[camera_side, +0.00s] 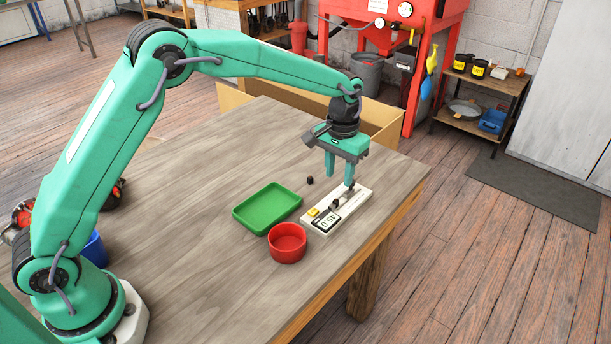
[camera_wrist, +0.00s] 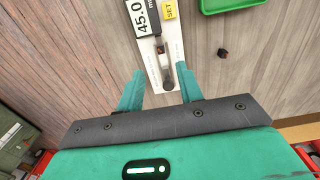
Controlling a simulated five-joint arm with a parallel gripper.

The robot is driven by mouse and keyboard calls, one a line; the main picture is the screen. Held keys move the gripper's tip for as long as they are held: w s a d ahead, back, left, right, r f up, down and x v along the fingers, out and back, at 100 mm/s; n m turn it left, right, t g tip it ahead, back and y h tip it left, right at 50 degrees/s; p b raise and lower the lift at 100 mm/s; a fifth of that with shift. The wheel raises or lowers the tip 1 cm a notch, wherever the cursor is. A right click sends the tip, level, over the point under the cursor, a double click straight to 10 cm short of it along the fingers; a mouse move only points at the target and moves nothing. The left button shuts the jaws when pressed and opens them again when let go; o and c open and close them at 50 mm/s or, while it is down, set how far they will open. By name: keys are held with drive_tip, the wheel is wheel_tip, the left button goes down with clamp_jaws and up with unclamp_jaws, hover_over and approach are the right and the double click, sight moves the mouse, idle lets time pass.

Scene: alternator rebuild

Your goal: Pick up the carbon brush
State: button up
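Two small dark blocks look like carbon brushes. One (camera_side: 310,180) lies on the bare table beside the gauge and shows at the right of the wrist view (camera_wrist: 223,53). The other (camera_side: 335,204) sits on the white gauge (camera_side: 318,226), near the middle of its length; it looks dark in the wrist view (camera_wrist: 160,48). The gauge has a display and a yellow SET button. My gripper (camera_side: 340,178) is open above the far end of the gauge. In the wrist view its fingers (camera_wrist: 160,88) are apart, either side of the gauge's grey end piece, with nothing held between them.
A green tray (camera_side: 240,221) and a red round bowl (camera_side: 287,254) stand left of the gauge. A blue container (camera_side: 94,248) is near my base. The table's right edge runs close to the gauge. A cardboard box (camera_side: 382,124) stands beyond the table.

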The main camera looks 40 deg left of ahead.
sight(337, 199)
drive_tip(key=shift+w+a+f, duration=0.1)
drive_tip(key=shift+f, duration=3.9)
clamp_jaws()
